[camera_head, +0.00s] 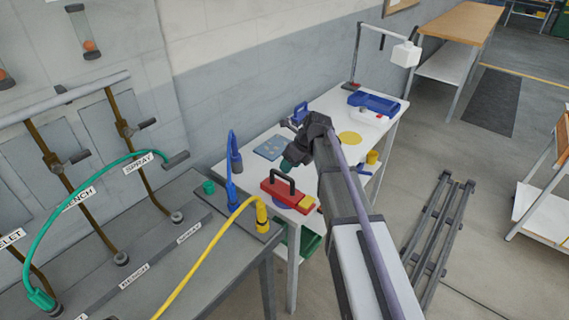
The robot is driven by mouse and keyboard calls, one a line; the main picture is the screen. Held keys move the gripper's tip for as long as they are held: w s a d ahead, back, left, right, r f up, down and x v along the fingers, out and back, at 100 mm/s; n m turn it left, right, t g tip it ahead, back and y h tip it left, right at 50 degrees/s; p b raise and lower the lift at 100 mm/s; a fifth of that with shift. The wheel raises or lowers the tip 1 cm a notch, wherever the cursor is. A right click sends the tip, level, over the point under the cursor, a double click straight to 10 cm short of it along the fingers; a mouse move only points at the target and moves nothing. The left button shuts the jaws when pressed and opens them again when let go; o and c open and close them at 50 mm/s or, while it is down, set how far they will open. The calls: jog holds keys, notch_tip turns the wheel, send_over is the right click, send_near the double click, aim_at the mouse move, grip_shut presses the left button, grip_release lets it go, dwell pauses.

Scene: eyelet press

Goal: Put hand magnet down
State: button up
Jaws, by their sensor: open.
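The hand magnet (289,196) appears to be the red block with a black arched handle. It rests at the near left end of the white table (330,103), with a yellow block (306,203) at its right end. My gripper (291,162) is just beyond the magnet and above the table, pointing down and left. It is open and apart from the handle, with nothing seen in it. The fingertips are small and partly hidden by my wrist.
A blue-grey plate (270,148), a yellow disc (350,138), a yellow cup (373,157) and a blue tray (373,103) are on the table. A lamp (404,54) stands at the back. Left of it is a grey bench (140,255) with green, blue and yellow hoses (205,252).

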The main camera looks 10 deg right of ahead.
jog(key=p+v, duration=0.4)
jog(key=v, duration=0.2)
jog(key=s+a+n+g+h, duration=0.1)
jog(key=s+n+h, duration=0.1)
jog(key=s+n, duration=0.9)
jog(key=s+a+f+n+g+h, duration=0.1)
jog(key=s+a+n+h, duration=0.1)
jog(key=s+n, duration=1)
jog(key=n, duration=0.5)
jog(key=shift+a+f+n+b, duration=0.15)
jog(key=shift+f+n+b, duration=0.15)
jog(key=shift+w+f, duration=0.1)
